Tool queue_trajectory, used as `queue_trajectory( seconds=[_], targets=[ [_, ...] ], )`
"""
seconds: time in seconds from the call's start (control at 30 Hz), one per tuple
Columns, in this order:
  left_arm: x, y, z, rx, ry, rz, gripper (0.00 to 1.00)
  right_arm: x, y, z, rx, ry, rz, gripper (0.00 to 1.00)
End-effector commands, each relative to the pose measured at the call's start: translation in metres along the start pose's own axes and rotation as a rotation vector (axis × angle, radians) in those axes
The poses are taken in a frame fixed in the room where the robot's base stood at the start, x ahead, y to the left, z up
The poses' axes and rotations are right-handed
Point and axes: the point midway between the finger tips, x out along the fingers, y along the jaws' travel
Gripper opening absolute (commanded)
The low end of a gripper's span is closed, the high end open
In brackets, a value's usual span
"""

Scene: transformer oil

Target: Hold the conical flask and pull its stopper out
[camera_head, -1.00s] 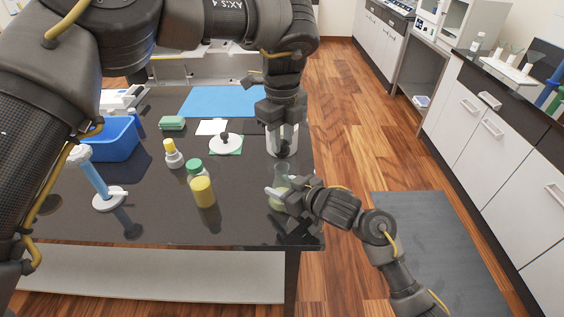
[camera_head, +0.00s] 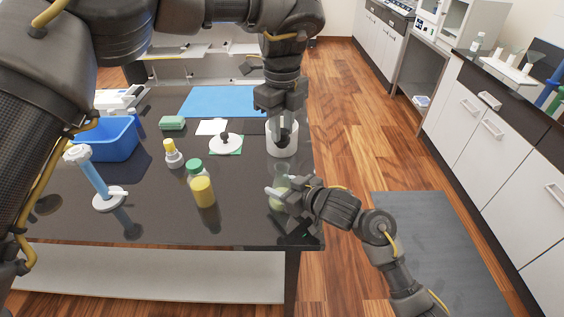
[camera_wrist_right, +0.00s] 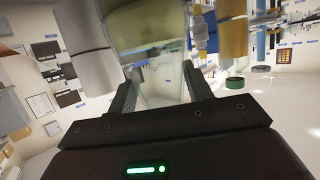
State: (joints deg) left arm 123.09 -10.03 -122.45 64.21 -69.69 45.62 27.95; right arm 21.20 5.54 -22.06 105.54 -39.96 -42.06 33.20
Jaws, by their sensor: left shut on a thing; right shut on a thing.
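The conical flask (camera_head: 281,186), clear glass with pale yellow-green liquid, is at the right front edge of the dark table. My right gripper (camera_head: 284,196) is shut on it from the right. In the right wrist view, the flask (camera_wrist_right: 150,45) is large and blurred between the two fingers (camera_wrist_right: 160,97). My left gripper (camera_head: 285,128) is above and behind the flask, pointing down, apart from it. It is shut on a small dark thing that looks like the stopper (camera_head: 285,138), partly hidden by the fingers. The flask's mouth looks clear of the gripper.
A white cylindrical container (camera_head: 291,148) stands behind the left gripper's tip. A green-capped yellow bottle (camera_head: 203,188), a small yellow-topped bottle (camera_head: 173,156), a white lidded dish (camera_head: 225,145), a blue-columned stand (camera_head: 98,184) and a blue bin (camera_head: 117,142) are to the left.

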Motion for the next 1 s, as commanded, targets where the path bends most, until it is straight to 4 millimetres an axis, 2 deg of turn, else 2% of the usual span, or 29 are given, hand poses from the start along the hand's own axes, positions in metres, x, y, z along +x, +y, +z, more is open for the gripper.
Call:
queue_trajectory(
  seconds=[0.1,0.13,0.3,0.33,0.67,0.77,1.0],
  targets=[
    [0.001,0.0,0.0,0.0,0.0,0.0,0.0,0.0,0.0,0.004,0.001,-0.008,0.001,0.28],
    [0.001,0.0,0.0,0.0,0.0,0.0,0.0,0.0,0.0,0.004,0.001,-0.008,0.001,0.52],
    [0.001,0.0,0.0,0.0,0.0,0.0,0.0,0.0,0.0,0.002,0.001,-0.005,0.0,0.74],
    [0.0,0.0,0.0,0.0,0.0,0.0,0.0,0.0,0.0,0.002,0.001,-0.004,0.0,0.76],
    [0.0,0.0,0.0,0.0,0.0,0.0,0.0,-0.004,0.001,0.001,0.0,-0.001,0.001,0.76],
    [0.0,0.0,0.0,0.0,0.0,0.0,0.0,-0.016,0.001,0.001,-0.002,0.0,0.001,0.76],
    [0.0,0.0,0.0,0.0,0.0,0.0,0.0,-0.067,0.001,0.002,-0.006,-0.003,0.003,0.76]
  ],
)
